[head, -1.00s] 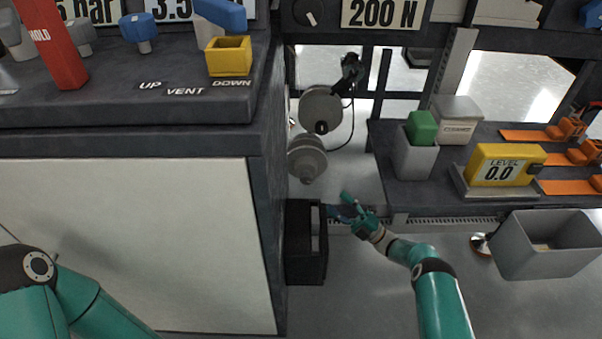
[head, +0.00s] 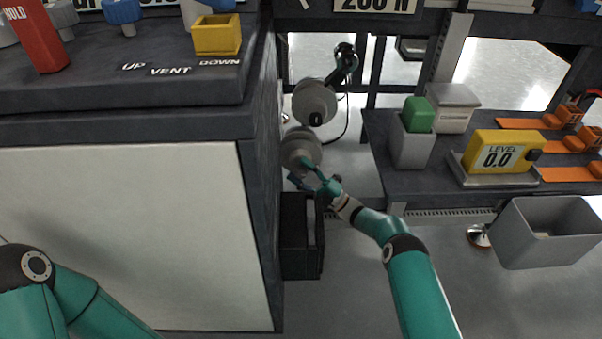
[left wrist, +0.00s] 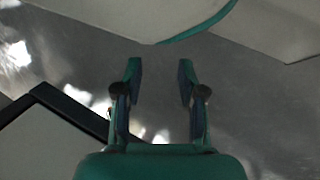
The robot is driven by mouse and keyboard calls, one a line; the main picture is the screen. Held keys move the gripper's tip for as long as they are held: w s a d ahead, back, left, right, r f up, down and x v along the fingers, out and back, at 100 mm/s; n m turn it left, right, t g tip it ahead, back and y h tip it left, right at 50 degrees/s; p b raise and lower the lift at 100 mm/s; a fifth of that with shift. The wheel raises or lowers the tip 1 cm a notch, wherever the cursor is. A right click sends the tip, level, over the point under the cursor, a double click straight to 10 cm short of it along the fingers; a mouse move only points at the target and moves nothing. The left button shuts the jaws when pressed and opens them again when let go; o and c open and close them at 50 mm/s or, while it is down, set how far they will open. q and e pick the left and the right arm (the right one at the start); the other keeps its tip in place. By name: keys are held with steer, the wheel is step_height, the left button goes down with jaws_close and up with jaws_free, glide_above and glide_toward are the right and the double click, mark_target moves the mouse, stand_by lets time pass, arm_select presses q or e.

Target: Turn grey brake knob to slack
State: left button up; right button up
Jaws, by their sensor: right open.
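Two grey round discs stand beside the dark cabinet in the head view, an upper one (head: 314,101) with a dark hub and a lower one (head: 299,146). The lower disc had a small grey knob-like end, now hidden behind my right gripper. I cannot read a brake or slack label on either. My right gripper (head: 300,174) is open at the lower edge of the lower disc; I cannot tell whether it touches. My left gripper (left wrist: 160,78) is open and empty in the left wrist view; in the head view only its arm shows.
A dark open box (head: 287,235) is just below the right gripper. The cabinet (head: 258,200) closes off the left side. A grey bin (head: 545,250) is at lower right.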

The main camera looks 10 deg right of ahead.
jaws_close()
steer(key=shift+r+n+g+h+p, duration=0.25)
steer(key=shift+n+g+h+p, duration=0.25)
steer(key=shift+g, duration=0.3)
steer(key=shift+a+f+n+g+h+p, duration=0.1)
steer(key=shift+f+n+g+h+p, duration=0.2)
steer(key=shift+n+g+h, duration=0.55)
jaws_free()
